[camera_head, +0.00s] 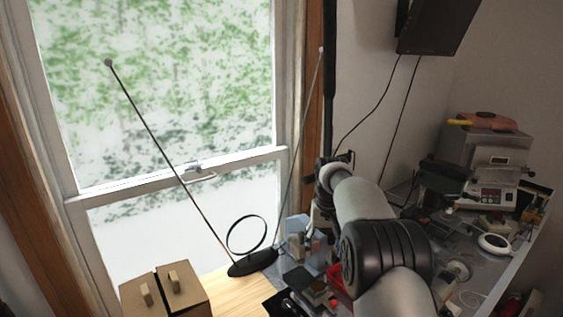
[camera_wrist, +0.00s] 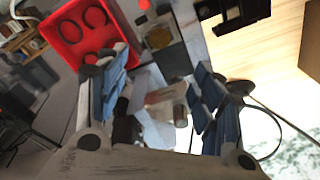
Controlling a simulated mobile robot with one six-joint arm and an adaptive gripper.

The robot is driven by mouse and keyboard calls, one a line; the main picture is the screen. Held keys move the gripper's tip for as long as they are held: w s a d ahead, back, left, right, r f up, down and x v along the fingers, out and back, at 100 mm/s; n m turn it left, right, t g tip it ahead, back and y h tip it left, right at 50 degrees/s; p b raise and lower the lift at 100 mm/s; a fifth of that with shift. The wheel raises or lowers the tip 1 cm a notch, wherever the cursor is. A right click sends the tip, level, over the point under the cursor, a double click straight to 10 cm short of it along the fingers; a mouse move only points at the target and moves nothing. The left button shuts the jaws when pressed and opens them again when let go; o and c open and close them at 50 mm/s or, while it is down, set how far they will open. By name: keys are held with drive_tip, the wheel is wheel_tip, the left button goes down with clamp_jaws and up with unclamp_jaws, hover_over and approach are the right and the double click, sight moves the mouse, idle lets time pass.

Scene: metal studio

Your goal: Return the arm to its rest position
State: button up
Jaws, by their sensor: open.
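My gripper (camera_wrist: 162,62) shows in the wrist view, its two blue-padded fingers spread apart. Nothing is visibly clamped between them. A pale object and a small cylindrical object (camera_wrist: 180,115) show in the gap beyond the fingers; I cannot tell how far below they are. In the head view my arm reaches from the lower right up toward the window frame, over the cluttered bench. There my gripper is largely hidden behind my own arm.
A red tray (camera_wrist: 66,42) with round openings lies near the left finger. An antenna (camera_head: 253,263) with long rods and a loop stands by the window, beside a brown box (camera_head: 165,291). A grey machine (camera_head: 484,150) stands at right; a dark screen (camera_head: 437,25) hangs above.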

drive_tip(key=s+r+t+b, duration=0.1)
drive_tip(key=s+r, duration=0.6)
drive_tip(key=s, duration=0.3)
drive_tip(key=s+r+t+b, duration=0.1)
drive_tip(key=s+r, duration=0.6)
drive_tip(key=s, duration=0.4)
drive_tip(key=s+f+b, duration=0.1)
drive_tip(key=s+f, duration=0.3)
drive_tip(key=s, duration=0.7)
drive_tip(key=s+f+t+b, duration=0.1)
drive_tip(key=s+f, duration=0.3)
drive_tip(key=s, duration=0.8)
drive_tip(key=shift+s+n+t, duration=0.2)
drive_tip(key=shift+n+t, duration=0.1)
